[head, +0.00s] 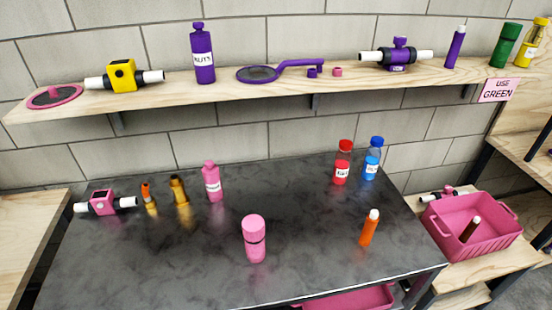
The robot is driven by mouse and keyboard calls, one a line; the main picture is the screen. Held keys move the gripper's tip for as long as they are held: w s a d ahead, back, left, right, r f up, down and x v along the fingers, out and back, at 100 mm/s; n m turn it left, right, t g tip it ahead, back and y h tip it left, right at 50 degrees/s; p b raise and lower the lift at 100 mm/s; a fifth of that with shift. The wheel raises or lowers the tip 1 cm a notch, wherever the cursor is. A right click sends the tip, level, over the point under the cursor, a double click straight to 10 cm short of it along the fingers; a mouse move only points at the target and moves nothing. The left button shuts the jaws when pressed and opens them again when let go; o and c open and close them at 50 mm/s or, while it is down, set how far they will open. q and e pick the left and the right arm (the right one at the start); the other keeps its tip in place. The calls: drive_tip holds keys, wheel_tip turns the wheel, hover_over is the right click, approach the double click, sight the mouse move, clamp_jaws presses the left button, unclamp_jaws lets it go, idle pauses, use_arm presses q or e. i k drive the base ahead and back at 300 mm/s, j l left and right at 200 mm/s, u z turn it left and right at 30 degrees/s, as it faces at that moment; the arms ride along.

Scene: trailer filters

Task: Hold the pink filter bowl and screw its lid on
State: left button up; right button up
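A pink filter bowl (256,248) stands upright on the dark tabletop, near the front middle. A pink lid (254,224) sits on top of it, with a thin dark line between the two. I cannot tell whether the lid is screwed tight or only resting there. Neither of my grippers shows in the head view, and nothing touches the bowl or lid.
An orange cartridge (369,228) stands right of the bowl. Red (341,172) and blue (373,165) bottles and a pink bottle (212,184) stand behind. A pink crate (490,240) is at the right. The dark table (310,255) is clear around the bowl.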

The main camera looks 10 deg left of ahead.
sight(255, 252)
drive_tip(key=i+l, duration=0.1)
drive_tip(key=l, duration=0.35)
drive_tip(key=i+l, duration=0.1)
drive_tip(key=l, duration=0.75)
drive_tip(key=i+l, duration=0.15)
drive_tip(key=l, duration=0.3)
drive_tip(key=u, duration=1.75)
